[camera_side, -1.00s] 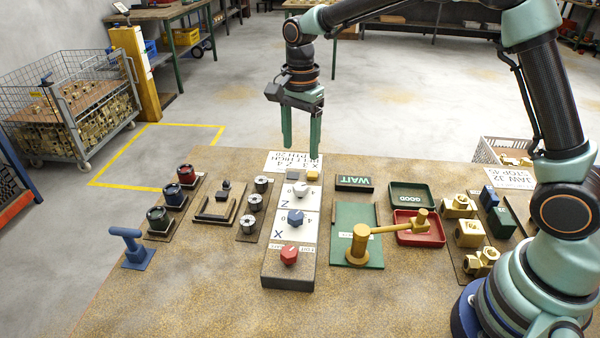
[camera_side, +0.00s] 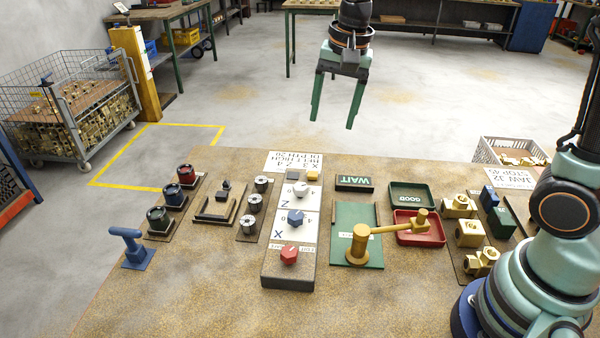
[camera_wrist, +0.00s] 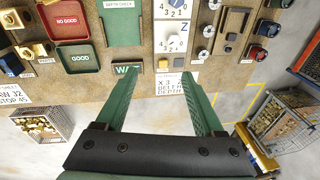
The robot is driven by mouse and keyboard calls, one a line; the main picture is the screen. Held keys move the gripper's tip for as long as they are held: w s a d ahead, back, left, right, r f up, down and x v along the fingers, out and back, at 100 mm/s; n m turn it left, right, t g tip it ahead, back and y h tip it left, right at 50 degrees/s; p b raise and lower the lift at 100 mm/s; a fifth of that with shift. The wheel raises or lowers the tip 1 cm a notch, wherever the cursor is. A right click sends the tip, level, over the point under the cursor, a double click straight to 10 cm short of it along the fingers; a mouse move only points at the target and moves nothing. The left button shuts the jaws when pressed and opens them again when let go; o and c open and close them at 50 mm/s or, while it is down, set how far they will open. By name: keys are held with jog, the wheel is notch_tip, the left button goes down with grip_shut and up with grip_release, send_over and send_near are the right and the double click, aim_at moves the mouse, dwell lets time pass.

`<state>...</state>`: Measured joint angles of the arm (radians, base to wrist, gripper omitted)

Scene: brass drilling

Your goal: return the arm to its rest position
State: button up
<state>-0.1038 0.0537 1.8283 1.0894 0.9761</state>
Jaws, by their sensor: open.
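My gripper (camera_side: 335,110) hangs high beyond the far edge of the speckled bench (camera_side: 210,300) in the side view. Its two green fingers are spread apart with nothing between them. The wrist view shows my gripper (camera_wrist: 163,80) open too, with its fingers pointing toward the control panel and the WAIT sign. No object touches the fingers.
On the bench stand the control panel (camera_side: 288,262) with knobs, a yellow lever (camera_side: 385,230), a green GOOD tray (camera_side: 425,191), a red tray (camera_side: 432,238), brass parts (camera_side: 468,233) and a blue handle (camera_side: 128,240). A wire cart (camera_side: 75,110) stands at left. Open floor lies beyond.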

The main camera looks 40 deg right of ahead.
jog(key=s+d+r+n+t, duration=0.1)
jog(key=s+d+n+t, duration=0.2)
jog(key=s+n, duration=0.7)
jog(key=shift+s+d+t, duration=0.3)
jog(key=shift+s+d, duration=0.3)
jog(key=shift+s, duration=0.5)
